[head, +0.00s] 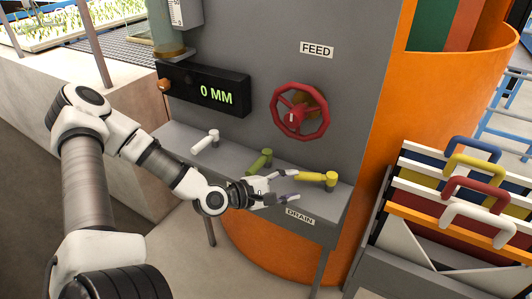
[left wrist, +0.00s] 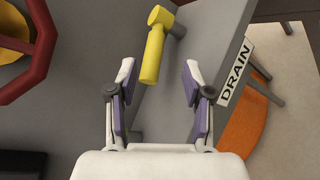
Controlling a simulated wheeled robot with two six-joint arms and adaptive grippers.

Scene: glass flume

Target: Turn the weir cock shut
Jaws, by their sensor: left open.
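Three lever cocks stand in a row on the grey ledge: a white one (head: 205,142), a green one (head: 259,161) and a yellow one (head: 315,177). No label that I can read names the weir cock. The yellow lever points left from its post in the head view; the white and green levers point down-left. My left gripper (head: 291,185) is open at the free end of the yellow lever. In the left wrist view the yellow lever (left wrist: 153,52) reaches toward the gap between the open fingers (left wrist: 158,78), with nothing gripped. My right gripper is out of view.
A red handwheel (head: 300,112) under a FEED sign (head: 317,49) sits on the grey panel above the ledge. A display (head: 205,90) reads 0 MM. A DRAIN label (head: 300,216) is on the ledge front. A rack of coloured handled boards (head: 460,205) stands at the right.

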